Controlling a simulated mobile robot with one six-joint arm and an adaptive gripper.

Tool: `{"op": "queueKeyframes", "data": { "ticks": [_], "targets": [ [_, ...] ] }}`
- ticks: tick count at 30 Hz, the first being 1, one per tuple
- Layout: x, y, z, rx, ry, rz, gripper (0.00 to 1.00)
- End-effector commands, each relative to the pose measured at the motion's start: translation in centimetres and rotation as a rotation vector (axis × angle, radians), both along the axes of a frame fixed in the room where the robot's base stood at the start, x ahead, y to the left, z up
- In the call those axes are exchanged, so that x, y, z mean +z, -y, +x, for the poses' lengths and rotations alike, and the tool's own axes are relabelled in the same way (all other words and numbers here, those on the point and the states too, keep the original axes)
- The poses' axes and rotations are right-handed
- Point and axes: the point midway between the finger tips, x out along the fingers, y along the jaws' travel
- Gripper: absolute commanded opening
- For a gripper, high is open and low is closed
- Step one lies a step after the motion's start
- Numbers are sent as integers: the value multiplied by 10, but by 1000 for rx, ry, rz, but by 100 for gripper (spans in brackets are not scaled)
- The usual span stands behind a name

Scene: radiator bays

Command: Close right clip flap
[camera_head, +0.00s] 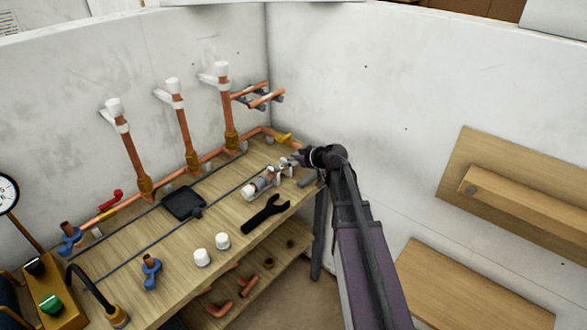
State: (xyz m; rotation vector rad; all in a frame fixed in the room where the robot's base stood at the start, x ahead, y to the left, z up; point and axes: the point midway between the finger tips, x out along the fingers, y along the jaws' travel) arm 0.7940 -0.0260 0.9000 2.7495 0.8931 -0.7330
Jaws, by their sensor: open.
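Three upright copper pipes with white caps stand along the left wall, each with a white clip near its top. The right clip (222,84) is around the rightmost pipe (228,112). Its white flap (207,79) sticks out to the left, so it looks open. The middle clip (175,100) and left clip (119,123) have similar flaps sticking out left. My gripper (292,161) is open, low over the bench's right end, to the right of and below the right clip and apart from it. Small white and grey parts are by its fingertips; whether it touches them is unclear.
The wooden bench (225,222) holds a black wrench (265,213), two white caps (212,249), a black tray (184,203) and blue valves (151,270). Copper stubs (262,96) jut from the corner. A wooden panel (520,190) is on the right wall.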

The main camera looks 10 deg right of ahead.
Motion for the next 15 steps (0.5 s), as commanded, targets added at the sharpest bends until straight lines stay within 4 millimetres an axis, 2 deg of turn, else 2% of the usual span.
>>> {"op": "queueKeyframes", "data": {
  "ticks": [15],
  "targets": [
    [9,-2,3,4,-74,-54,62]
  ]
}}
